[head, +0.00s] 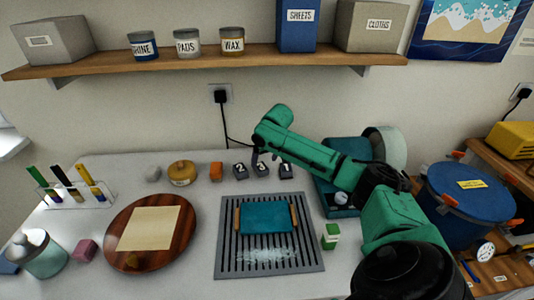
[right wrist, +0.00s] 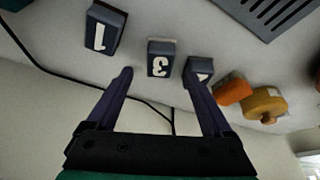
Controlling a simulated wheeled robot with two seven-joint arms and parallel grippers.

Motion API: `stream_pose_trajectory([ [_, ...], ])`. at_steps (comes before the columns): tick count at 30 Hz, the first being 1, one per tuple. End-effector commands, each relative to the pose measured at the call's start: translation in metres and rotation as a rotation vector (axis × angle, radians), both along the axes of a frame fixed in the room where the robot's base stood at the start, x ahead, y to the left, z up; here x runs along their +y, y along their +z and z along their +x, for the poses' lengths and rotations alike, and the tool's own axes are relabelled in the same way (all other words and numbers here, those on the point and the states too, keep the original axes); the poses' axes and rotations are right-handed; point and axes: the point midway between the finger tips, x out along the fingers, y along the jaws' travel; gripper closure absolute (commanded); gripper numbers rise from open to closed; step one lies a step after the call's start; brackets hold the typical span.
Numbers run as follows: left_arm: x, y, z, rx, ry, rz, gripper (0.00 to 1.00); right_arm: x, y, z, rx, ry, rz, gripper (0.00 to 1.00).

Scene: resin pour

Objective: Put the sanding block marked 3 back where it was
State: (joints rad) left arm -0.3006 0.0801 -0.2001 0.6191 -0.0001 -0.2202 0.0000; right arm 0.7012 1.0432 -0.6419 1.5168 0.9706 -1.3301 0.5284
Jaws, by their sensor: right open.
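My left gripper is not in view.
An orange block (head: 216,171) and a round yellow-brown container (head: 182,173) stand left of the row. A grey slotted mat (head: 225,262) with a teal tray (head: 266,217) lies in front. A black cable (head: 224,125) hangs behind. A teal box (head: 335,188) stands at the right.

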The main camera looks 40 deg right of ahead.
Motion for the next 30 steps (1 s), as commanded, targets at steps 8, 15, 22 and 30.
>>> stream_pose_trajectory([
  [8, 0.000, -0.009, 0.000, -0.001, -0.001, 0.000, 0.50, 0.005, 0.048, -0.019, -0.002, -0.002, 0.000, 0.15],
  [15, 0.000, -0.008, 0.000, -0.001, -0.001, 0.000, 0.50, 0.006, 0.055, -0.022, 0.001, -0.001, 0.002, 0.15],
  [22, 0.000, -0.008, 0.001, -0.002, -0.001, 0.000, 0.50, 0.006, 0.055, -0.022, 0.001, -0.001, 0.002, 0.15],
  [30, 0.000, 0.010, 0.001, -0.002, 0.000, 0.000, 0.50, 0.006, 0.073, -0.022, 0.000, -0.001, 0.002, 0.15],
])
